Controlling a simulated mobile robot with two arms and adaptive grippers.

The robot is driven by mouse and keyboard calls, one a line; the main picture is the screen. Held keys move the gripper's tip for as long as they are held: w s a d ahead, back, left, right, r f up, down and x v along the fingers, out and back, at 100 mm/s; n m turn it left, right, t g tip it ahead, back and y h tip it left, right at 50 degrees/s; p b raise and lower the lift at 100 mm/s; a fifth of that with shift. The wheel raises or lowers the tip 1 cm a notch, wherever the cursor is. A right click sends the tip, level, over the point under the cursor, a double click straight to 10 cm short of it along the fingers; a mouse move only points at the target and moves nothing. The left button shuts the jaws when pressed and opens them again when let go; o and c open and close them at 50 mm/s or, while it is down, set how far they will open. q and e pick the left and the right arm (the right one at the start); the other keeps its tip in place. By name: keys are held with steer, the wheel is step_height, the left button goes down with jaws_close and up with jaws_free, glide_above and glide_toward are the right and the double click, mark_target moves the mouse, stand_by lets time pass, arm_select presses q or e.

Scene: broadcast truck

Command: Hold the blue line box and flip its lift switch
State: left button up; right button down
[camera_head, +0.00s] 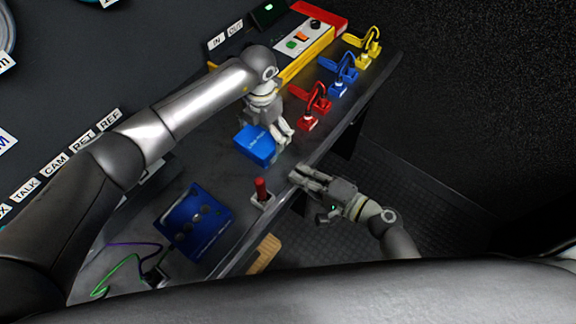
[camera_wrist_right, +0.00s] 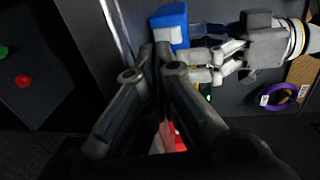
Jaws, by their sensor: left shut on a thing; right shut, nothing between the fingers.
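I cannot make out the lift switch in either view. My right gripper (camera_head: 298,176) is shut and empty, near the desk's front edge, to the lower right of the box and apart from it.
A red upright handle (camera_head: 262,188) stands near the desk edge. A blue unit with dark round parts (camera_head: 188,226) lies lower left. Red (camera_head: 310,122), blue (camera_head: 343,88) and yellow (camera_head: 366,60) connectors line the edge farther up. A yellow-sided panel (camera_head: 302,60) is behind.

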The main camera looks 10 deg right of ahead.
arm_select(q)
steer(key=shift+w+a, duration=0.15)
stand_by(0.3)
steer(key=o, duration=0.9)
step_height(320, 180, up, 12)
